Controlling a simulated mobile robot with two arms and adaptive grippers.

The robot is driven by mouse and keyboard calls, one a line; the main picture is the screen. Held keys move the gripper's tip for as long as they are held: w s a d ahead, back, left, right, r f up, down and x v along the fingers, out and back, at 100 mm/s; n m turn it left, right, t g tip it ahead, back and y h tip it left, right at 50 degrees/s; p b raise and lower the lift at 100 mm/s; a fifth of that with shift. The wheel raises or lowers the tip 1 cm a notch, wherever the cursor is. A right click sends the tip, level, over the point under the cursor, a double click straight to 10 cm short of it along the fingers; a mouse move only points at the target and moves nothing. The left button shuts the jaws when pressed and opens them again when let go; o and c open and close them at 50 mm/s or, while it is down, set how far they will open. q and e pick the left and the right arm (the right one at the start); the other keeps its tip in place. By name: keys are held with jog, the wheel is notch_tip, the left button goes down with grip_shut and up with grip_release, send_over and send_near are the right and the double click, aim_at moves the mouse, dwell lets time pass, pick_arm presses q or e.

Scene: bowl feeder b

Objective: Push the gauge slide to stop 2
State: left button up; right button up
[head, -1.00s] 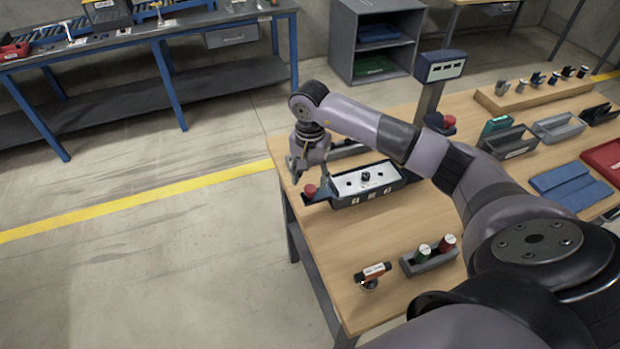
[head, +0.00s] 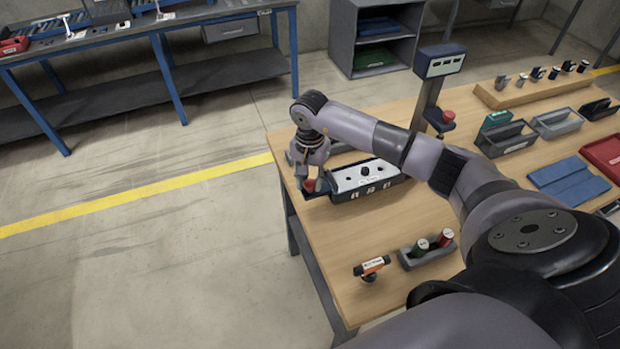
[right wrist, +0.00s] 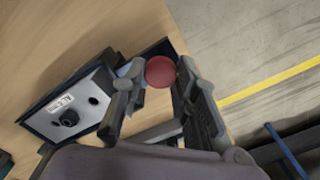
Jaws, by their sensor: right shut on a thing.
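The gauge is a dark box with a pale top plate (head: 365,175) and numbered marks on its front, near the table's left edge. It also shows in the right wrist view (right wrist: 75,105). A round red knob (right wrist: 160,71) of the slide is at the gauge's left end in the head view (head: 309,185). My right gripper (right wrist: 160,76) is shut on the red knob, one finger on each side. In the head view the right gripper (head: 308,182) partly hides the knob. My left gripper is not in view.
A post with a display (head: 440,62) and another red knob (head: 448,117) stand behind the gauge. A grey holder (head: 428,256) with green and red cylinders and an orange-black tool (head: 371,267) are in front. Bare tabletop (head: 350,230) lies between.

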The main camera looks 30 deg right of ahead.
grip_shut()
dwell(0.3)
jog(key=shift+d+b, duration=0.5)
jog(key=shift+d, duration=0.05)
jog(key=d+b, duration=0.1)
jog(key=d, duration=0.2)
jog(key=s+d+b, duration=0.1)
jog(key=d+b, duration=0.1)
jog(key=d, duration=0.1)
jog(key=s+d+b, duration=0.1)
jog(key=d+b, duration=0.1)
jog(key=d, duration=0.1)
jog(key=shift+s+d+f, duration=0.2)
jog(key=s+d+b, duration=0.1)
jog(key=d, duration=0.2)
jog(key=s+d+b, duration=0.1)
jog(key=d+b, duration=0.1)
jog(key=d, duration=0.2)
jog(key=d+b, duration=0.1)
jog(key=d, duration=0.3)
jog(key=shift+s+d+r, duration=0.25)
jog(key=shift+s, duration=0.15)
jog(key=shift+s+d+b, duration=0.2)
jog(key=shift+d+b, duration=0.15)
jog(key=shift+d, duration=0.4)
